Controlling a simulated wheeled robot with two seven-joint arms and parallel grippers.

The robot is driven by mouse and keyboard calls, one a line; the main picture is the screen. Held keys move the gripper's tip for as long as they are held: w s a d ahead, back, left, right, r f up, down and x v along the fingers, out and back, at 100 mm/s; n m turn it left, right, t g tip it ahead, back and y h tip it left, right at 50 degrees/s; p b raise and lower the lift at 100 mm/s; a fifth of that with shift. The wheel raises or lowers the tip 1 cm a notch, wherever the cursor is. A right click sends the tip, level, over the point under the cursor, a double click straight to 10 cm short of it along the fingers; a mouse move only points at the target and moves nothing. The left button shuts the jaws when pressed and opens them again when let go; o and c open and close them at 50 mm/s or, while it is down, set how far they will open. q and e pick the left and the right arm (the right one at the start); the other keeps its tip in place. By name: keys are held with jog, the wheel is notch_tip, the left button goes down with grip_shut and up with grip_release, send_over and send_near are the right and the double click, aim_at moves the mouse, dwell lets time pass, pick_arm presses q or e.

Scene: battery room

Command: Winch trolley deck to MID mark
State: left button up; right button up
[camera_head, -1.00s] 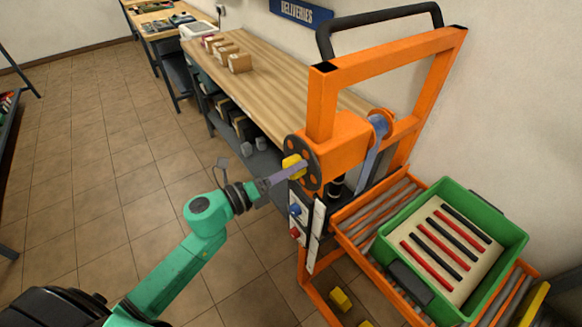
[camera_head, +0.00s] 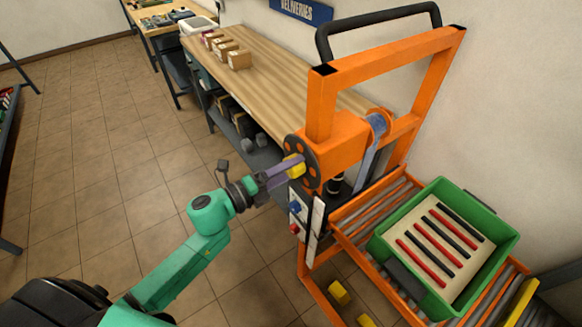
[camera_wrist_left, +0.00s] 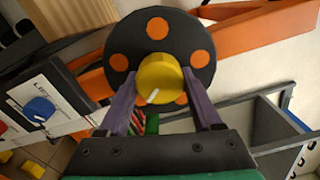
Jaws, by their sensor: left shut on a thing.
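The orange trolley frame (camera_head: 322,105) carries a dark winch wheel (camera_head: 301,150) with orange spots and a yellow knob (camera_head: 295,166). The wheel (camera_wrist_left: 117,58) and knob (camera_wrist_left: 160,77) also show in the left wrist view. My left gripper (camera_head: 291,170) is shut on the knob, one finger on each side of it. The roller deck (camera_head: 372,212) bears a green crate (camera_head: 386,232) holding red and black rods. A strap (camera_head: 370,162) runs down from an orange spool (camera_head: 379,123). I cannot make out a MID mark. My right gripper is out of view.
A control panel with a blue knob (camera_head: 295,208) and a red knob (camera_head: 294,229) sits just below the wheel. A wooden bench (camera_head: 275,75) with small boxes stands behind. The tiled floor (camera_head: 110,150) at left is clear.

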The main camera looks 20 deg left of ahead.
pick_arm(q)
jog(key=o, duration=1.4)
jog(key=shift+s+a+f, duration=0.1)
jog(key=shift+s+a, duration=0.15)
jog(key=b+v, duration=0.4)
jog(key=v, duration=1)
